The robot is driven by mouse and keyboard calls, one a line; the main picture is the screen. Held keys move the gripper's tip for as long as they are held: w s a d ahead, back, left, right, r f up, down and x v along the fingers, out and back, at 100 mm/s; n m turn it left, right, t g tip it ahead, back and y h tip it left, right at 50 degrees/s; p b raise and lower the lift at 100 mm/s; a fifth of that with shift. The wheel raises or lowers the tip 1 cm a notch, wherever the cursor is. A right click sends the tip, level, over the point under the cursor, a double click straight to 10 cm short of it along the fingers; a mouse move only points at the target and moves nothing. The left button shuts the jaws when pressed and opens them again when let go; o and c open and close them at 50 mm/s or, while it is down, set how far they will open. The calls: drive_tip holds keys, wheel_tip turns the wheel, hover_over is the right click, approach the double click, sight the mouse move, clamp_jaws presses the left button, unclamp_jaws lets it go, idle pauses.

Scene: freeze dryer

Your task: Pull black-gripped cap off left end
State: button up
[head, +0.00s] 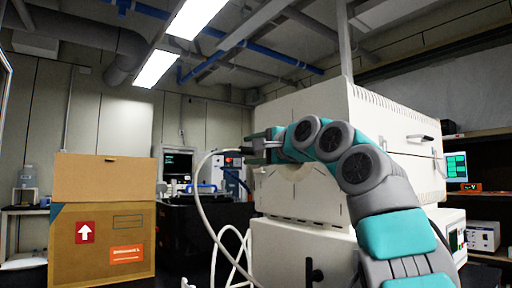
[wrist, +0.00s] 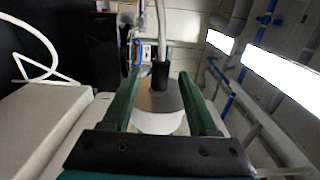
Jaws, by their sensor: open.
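My gripper (wrist: 158,92) is open, with one green finger on each side of the cap. I cannot tell whether the fingers touch it. In the head view my gripper (head: 266,146) is at the left end of the white freeze dryer (head: 300,104). The black grip (head: 245,151) shows just left of the fingers, with the white hose (head: 199,190) hanging down from it.
A cardboard box (head: 102,225) with an arrow label stands at the left. A dark bench (head: 205,225) with lab equipment is behind the hose. A shelf with a green-lit monitor (head: 456,167) is at the right. Blue pipes and lights run overhead.

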sight(248, 152)
drive_tip(key=shift+x, duration=0.85)
drive_tip(key=shift+s+a+r, duration=0.1)
drive_tip(key=shift+a+r, duration=0.25)
drive_tip(key=shift+a, duration=0.05)
drive_tip(key=shift+w+f, duration=0.4)
drive_tip(key=shift+w, duration=0.3)
clamp_jaws()
drive_tip(key=shift+a+f, duration=0.1)
drive_tip(key=shift+f, duration=0.05)
idle(0.6)
